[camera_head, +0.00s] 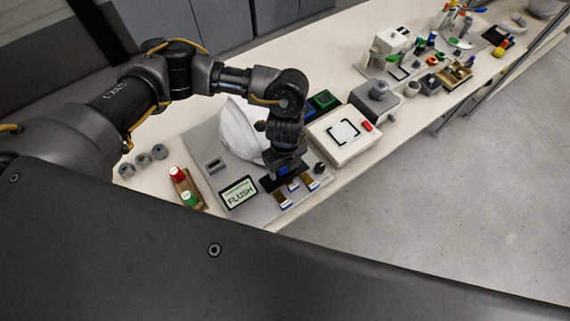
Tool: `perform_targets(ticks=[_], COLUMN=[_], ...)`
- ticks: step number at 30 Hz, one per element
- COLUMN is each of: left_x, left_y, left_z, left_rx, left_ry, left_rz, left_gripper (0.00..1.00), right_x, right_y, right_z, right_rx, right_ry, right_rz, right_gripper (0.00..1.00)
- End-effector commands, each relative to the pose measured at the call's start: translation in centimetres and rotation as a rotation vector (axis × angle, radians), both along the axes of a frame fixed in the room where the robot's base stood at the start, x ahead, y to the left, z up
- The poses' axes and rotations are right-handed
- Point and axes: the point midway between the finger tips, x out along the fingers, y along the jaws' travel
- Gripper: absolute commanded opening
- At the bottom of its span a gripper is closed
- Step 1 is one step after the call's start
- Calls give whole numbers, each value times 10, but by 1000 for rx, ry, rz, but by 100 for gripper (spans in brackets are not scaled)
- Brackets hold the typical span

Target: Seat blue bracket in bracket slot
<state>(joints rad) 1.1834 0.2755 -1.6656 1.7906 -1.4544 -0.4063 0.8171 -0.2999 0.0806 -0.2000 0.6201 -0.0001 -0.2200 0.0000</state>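My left gripper (284,170) points down over the grey board (252,209), just right of and in front of a white helmet shell (238,132). A small blue piece (283,171), probably the blue bracket, shows at its fingertips. The fingers and dark wrist hide most of it, so I cannot tell whether it is gripped or how it sits in a slot. Small pieces with blue and white parts (293,186) lie beside the fingertips. A display (238,192) on the board shows text that looks like "FLUSH". My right gripper is not in view.
A red-capped and a green-capped item (184,187) stand left of the board, with several grey round pieces (143,160) behind them. A white box with a red button (343,133) stands to the right. Blue and green trays (323,100) lie behind. Cluttered stations continue farther right.

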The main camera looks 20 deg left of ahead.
Motion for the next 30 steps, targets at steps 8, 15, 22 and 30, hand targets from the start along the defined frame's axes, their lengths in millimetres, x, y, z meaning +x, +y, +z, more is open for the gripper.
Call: perform_targets(ticks=[8,15,22,30], left_x=[1,2,1,0], left_y=[0,0,0,0], left_z=[6,47,87,107], left_rx=[-1,-2,0,0], left_ry=[-2,-7,-4,0], left_rz=[-1,-4,-3,-1], left_gripper=[67,67,67,67], right_x=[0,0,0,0], right_y=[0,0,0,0], right_z=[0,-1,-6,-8], right_rx=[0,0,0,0], right_ry=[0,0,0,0], right_rz=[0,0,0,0], right_gripper=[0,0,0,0])
